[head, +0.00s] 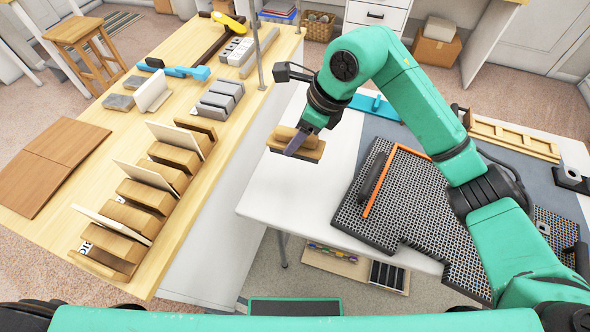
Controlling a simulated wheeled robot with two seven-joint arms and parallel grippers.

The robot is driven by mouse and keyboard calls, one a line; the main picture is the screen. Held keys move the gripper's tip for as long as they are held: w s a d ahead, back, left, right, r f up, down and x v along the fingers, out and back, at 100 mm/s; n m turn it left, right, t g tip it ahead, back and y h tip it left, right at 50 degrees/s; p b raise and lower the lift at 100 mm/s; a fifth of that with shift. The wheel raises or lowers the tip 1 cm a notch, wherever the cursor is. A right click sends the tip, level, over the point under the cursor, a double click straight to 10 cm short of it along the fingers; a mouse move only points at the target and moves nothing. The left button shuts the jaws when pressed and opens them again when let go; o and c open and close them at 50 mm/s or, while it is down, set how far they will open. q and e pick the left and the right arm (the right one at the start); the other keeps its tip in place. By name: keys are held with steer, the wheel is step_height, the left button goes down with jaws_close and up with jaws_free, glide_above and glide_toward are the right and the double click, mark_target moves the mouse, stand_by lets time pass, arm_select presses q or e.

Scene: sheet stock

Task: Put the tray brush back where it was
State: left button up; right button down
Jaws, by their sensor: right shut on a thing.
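My right gripper (304,138) reaches in from the right and is shut on a light-brown wooden piece, which looks like the tray brush (310,154). The gripper hides part of it, and I see no bristles clearly. It is over or at the far left part of the white table (285,190), close to the wooden bench; I cannot tell whether it touches the table top. My left gripper is not in view.
A wooden bench (215,205) on the left carries a rack of wooden blocks and boards (150,195), grey blocks (218,98) and a yellow-handled tool (229,22). The white table's front left is clear.

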mark_target(297, 155)
steer(key=f, duration=0.2)
steer(key=f+p, duration=0.1)
steer(key=f, duration=0.2)
steer(key=shift+s+d+f, duration=0.1)
steer(key=shift+s+f, duration=0.1)
steer(key=shift+f, duration=0.15)
step_height(297, 155, down, 9)
steer(key=shift+w+r+p, duration=0.15)
steer(key=shift+p, duration=0.6)
steer(key=shift+f, duration=0.5)
steer(key=shift+c, duration=1)
jaws_free()
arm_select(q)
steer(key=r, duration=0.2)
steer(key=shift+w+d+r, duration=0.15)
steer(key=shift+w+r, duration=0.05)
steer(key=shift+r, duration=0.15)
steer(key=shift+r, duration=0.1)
